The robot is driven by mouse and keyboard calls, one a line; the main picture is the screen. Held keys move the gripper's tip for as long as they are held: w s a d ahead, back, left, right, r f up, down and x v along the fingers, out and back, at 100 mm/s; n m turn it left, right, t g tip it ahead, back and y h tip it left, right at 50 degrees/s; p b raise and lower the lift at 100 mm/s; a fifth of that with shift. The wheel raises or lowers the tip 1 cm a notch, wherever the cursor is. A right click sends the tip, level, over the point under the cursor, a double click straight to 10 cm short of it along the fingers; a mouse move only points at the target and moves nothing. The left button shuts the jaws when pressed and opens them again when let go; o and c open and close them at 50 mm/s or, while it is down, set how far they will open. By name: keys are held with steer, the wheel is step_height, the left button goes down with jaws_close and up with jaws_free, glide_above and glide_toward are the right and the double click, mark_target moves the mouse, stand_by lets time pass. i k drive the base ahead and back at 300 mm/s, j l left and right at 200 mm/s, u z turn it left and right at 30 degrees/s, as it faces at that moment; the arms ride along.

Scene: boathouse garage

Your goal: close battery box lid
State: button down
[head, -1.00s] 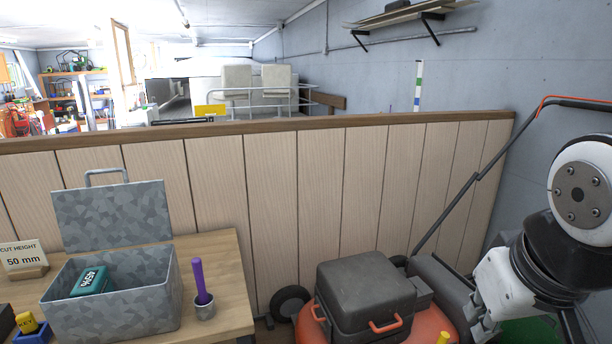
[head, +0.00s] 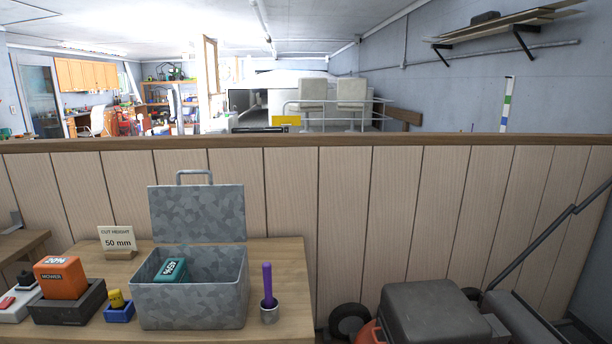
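The battery box (head: 190,305) is a mottled grey metal box on the wooden table, left of the picture's middle. Its lid (head: 197,213) stands open and upright at the back, with a grey handle (head: 195,175) on top. A teal battery (head: 171,270) with a white label lies inside the box. My gripper is not in view now.
On the table (head: 287,255) stand a cut height sign (head: 117,239), an orange mower battery (head: 61,277) in a dark holder, a yellow key (head: 117,299) in a blue holder and a purple stick in a metal cup (head: 270,313). A mower (head: 435,312) stands at right. A wood-panelled wall (head: 400,200) runs behind.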

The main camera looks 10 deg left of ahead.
mark_target(210, 213)
steer(key=j+u, duration=0.2)
steer(key=j, duration=0.35)
steer(key=i+j+u, duration=0.15)
steer(key=j, duration=0.2)
steer(key=j+u, duration=0.2)
steer(key=j, duration=0.15)
steer(key=i+j+u, duration=0.15)
steer(key=i+j, duration=0.05)
steer(key=j, duration=0.1)
